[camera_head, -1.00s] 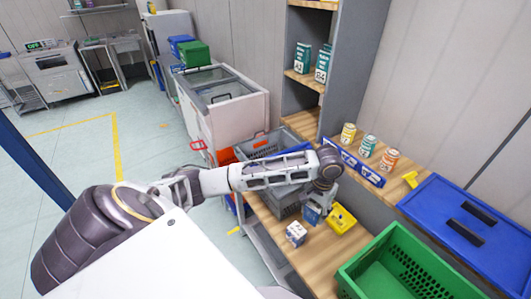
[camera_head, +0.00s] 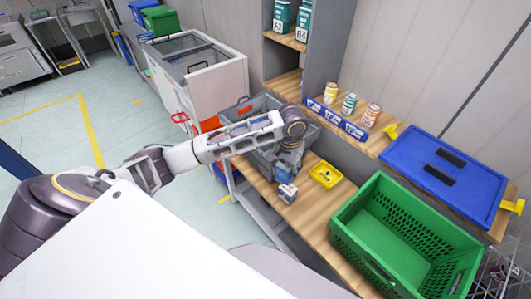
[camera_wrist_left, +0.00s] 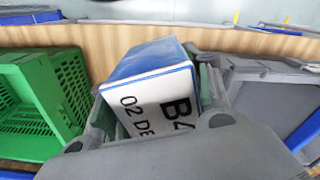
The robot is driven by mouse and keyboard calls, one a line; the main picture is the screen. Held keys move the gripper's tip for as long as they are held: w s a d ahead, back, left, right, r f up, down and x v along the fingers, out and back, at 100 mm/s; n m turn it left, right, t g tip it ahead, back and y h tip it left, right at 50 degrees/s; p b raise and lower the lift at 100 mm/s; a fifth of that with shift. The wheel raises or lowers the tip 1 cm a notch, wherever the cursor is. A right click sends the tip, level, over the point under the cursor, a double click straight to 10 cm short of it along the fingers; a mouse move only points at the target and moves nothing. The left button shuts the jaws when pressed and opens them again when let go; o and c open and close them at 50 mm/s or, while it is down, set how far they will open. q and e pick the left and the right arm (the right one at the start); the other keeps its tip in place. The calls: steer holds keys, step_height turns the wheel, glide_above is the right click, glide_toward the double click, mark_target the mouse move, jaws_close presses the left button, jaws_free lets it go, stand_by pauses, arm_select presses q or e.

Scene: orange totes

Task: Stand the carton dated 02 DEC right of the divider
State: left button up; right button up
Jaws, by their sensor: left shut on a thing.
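My left gripper (camera_head: 287,166) is shut on a blue and white carton, just above or at the wooden bench; whether the carton touches the bench I cannot tell. In the left wrist view the held carton (camera_wrist_left: 155,68) sits tilted between the grey fingers (camera_wrist_left: 160,105). Its white face reads "B4" and "02 DE", with the rest cut off by a finger. A grey tote (camera_head: 312,137) stands beside the gripper, partly hidden by my left arm. I cannot make out a divider in it. My right gripper is not in view.
A green crate (camera_head: 345,228) and a blue lid (camera_head: 415,165) are further right. Several cans stand behind a blue-labelled rail (camera_head: 335,118).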

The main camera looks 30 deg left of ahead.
arm_select(q)
steer(key=shift+w+d+r, duration=0.4)
steer(key=shift+w+d, duration=0.05)
steer(key=shift+w+d+r, duration=0.1)
steer(key=shift+w+r, duration=0.35)
steer(key=w+a+m, duration=0.4)
steer(key=a, duration=0.1)
steer(key=w+a+m, duration=0.2)
steer(key=a, duration=0.1)
steer(key=shift+a+r+m, duration=0.1)
steer(key=shift+r+m, duration=0.15)
steer(key=shift+m, duration=0.45)
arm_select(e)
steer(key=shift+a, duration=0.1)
arm_select(q)
steer(key=shift+m, duration=0.5)
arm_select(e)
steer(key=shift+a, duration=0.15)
